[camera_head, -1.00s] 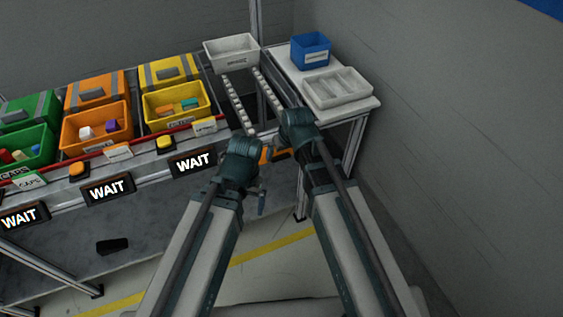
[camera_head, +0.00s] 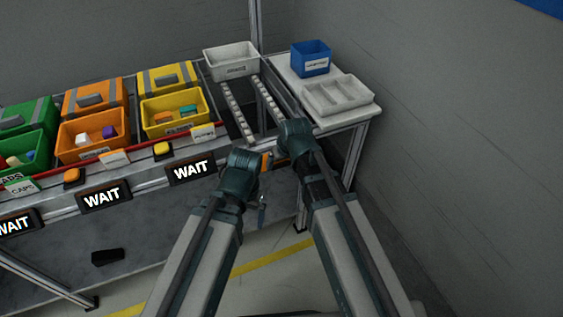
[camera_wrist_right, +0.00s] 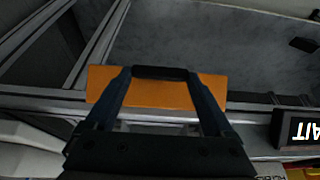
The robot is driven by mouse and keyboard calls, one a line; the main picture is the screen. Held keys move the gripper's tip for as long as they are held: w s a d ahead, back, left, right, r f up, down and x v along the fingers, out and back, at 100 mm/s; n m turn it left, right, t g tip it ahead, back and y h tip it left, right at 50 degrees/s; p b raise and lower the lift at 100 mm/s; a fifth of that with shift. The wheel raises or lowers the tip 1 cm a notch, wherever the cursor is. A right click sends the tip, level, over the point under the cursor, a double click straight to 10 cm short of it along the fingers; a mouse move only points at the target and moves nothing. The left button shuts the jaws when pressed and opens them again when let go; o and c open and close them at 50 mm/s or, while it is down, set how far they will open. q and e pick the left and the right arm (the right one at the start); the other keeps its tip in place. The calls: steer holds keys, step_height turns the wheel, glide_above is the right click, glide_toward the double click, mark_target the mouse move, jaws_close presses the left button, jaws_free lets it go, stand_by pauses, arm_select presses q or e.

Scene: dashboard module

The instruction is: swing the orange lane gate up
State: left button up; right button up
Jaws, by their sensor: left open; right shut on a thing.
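The orange lane gate (camera_wrist_right: 160,90) is a flat orange panel that lies across the right wrist view, with a black handle bar (camera_wrist_right: 165,73) in front of it. My right gripper (camera_wrist_right: 166,76) is shut on this handle, one finger at each end of it. In the head view only a small orange part of the gate (camera_head: 266,162) shows between my two wrists, at the near end of the roller lane. My left gripper (camera_head: 262,202) is open and empty, low in front of the bench edge. My arms hide most of the gate and the right fingertips in the head view.
A roller lane (camera_head: 238,112) runs back to a white bin (camera_head: 231,62). A side table at right holds a blue box (camera_head: 311,60) and a white divided tray (camera_head: 339,95). Yellow (camera_head: 176,117) and orange bins (camera_head: 93,138) stand left, above WAIT signs (camera_head: 191,169).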

mark_target(280, 163)
jaws_close()
steer(key=shift+r, duration=0.1)
steer(key=shift+w+r+g+p, duration=0.2)
steer(key=shift+r+g+p, duration=0.25)
steer(key=shift+g+p, duration=0.4)
steer(key=shift+w+a+r+g+h+p, duration=0.1)
steer(key=shift+r+g+h+p, duration=0.35)
steer(key=shift+p, duration=0.35)
steer(key=shift+w+r+g+h+p, duration=0.15)
steer(key=shift+g+h+p, duration=0.1)
steer(key=shift+g, duration=0.25)
steer(key=shift+s+r+g+h+p, duration=0.15)
steer(key=shift+g+p, duration=0.1)
steer(key=shift+g, duration=0.25)
steer(key=shift+w+r+g+h, duration=0.15)
steer(key=shift+r+g+h, duration=0.2)
steer(key=shift+g, duration=0.55)
steer(key=shift+r, duration=0.1)
